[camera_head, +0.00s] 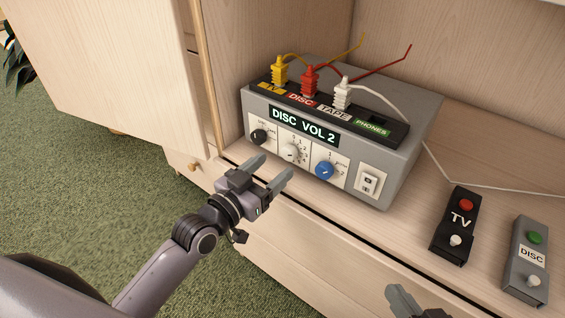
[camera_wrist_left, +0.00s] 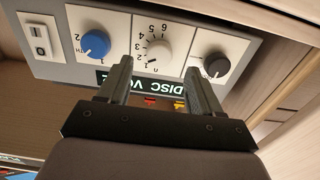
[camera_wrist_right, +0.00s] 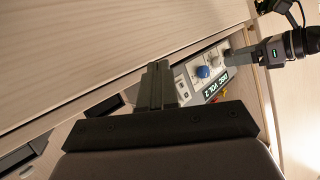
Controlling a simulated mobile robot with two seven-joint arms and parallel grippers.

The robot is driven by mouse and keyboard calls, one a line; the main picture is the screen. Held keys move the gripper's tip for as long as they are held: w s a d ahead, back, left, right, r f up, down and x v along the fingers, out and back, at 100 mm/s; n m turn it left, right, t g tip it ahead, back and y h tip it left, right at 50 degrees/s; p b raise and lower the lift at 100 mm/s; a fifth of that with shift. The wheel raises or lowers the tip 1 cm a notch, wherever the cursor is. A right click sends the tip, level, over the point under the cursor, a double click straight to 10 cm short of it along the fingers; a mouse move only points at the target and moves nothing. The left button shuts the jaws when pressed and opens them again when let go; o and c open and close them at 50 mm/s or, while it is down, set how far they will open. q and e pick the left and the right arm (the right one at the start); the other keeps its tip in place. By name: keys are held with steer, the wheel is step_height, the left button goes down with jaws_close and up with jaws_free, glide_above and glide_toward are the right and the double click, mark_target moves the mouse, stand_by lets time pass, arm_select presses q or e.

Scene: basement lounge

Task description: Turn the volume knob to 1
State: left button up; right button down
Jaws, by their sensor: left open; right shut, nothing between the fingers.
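The grey amplifier box (camera_head: 330,130) sits on the wooden shelf, its display (camera_head: 303,125) reading "DISC VOL 2". Its white numbered knob (camera_head: 291,152) is between a black knob (camera_head: 259,137) and a blue knob (camera_head: 324,170). The white knob also shows upside down in the left wrist view (camera_wrist_left: 158,52). My left gripper (camera_head: 272,170) is open and empty in front of the white knob; the knob lies between the lines of its fingers (camera_wrist_left: 158,70), apparently not gripped. My right gripper (camera_head: 402,300) is shut and empty, low at the front; its closed fingers show in the right wrist view (camera_wrist_right: 161,75).
Yellow (camera_head: 279,72), red (camera_head: 310,80) and white (camera_head: 342,94) plugs with cables stand on the box top. A white switch (camera_head: 369,183) is on its front. A black TV remote (camera_head: 456,225) and a grey DISC remote (camera_head: 527,262) lie to the right. The cabinet side (camera_head: 200,80) bounds the left.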

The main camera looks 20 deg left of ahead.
mark_target(286, 156)
arm_select(q)
steer(key=shift+b+x, duration=0.5)
steer(key=shift+x, duration=1.65)
steer(key=c, duration=1.1)
